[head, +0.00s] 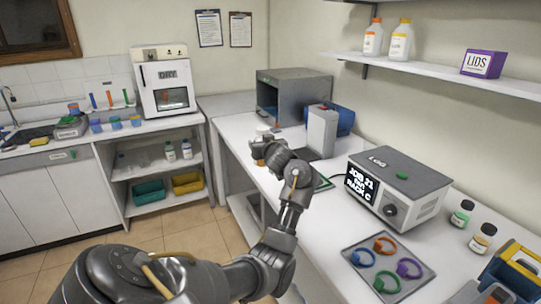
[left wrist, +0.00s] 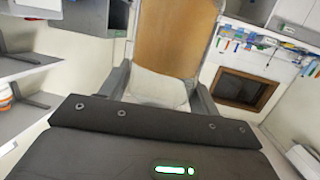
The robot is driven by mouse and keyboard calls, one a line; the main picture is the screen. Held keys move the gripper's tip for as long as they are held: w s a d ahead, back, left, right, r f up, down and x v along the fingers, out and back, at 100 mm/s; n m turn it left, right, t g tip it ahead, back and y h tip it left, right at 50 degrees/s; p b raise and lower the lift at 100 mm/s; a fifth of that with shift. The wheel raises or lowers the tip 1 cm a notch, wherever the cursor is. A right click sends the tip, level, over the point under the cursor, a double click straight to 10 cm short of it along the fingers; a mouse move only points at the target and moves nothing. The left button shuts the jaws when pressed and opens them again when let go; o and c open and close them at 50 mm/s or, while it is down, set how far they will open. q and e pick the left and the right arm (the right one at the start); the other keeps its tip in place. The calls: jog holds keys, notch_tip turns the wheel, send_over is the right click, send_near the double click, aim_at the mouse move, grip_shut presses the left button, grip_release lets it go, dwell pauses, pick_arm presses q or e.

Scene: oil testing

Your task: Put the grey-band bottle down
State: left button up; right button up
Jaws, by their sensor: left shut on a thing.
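My left gripper (head: 264,143) is over the white counter (head: 238,131), in front of the open grey box. In the left wrist view its two fingers (left wrist: 162,85) are shut on a bottle (left wrist: 175,40) with an amber-brown part and a pale whitish-grey part. In the head view the gripper and arm hide most of the bottle. I cannot tell whether its base touches the counter. My right gripper is not in view.
The open grey box (head: 293,80) and a grey upright unit (head: 321,130) stand close by. A grey LOG device (head: 399,187) and a tray with coloured rings (head: 349,254) are nearer. A shelf (head: 450,80) runs above the counter.

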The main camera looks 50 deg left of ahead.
pick_arm(q)
jog(key=w+a+m+t, duration=0.1)
jog(key=w+a, duration=0.1)
jog(key=a, duration=0.7)
jog(key=w+d+f+m+t+h, duration=0.2)
jog(key=d+f+m+t+h, duration=0.35)
jog(key=d, duration=0.75)
jog(key=w+d+f+m+t+h, duration=0.1)
jog(key=d+f+m+t+h, duration=0.15)
jog(key=d+f, duration=0.75)
jog(key=s+d+r+m+h, duration=0.1)
jog(key=s+d+h, duration=0.1)
jog(key=s+d, duration=0.3)
jog(key=s+d+r+m+h, duration=0.1)
jog(key=s+d, duration=0.4)
jog(key=d, duration=0.8)
jog(key=s+d+r+m+h, duration=0.2)
jog(key=s+d, duration=0.4)
jog(key=d, duration=0.4)
jog(key=shift+h, duration=0.7)
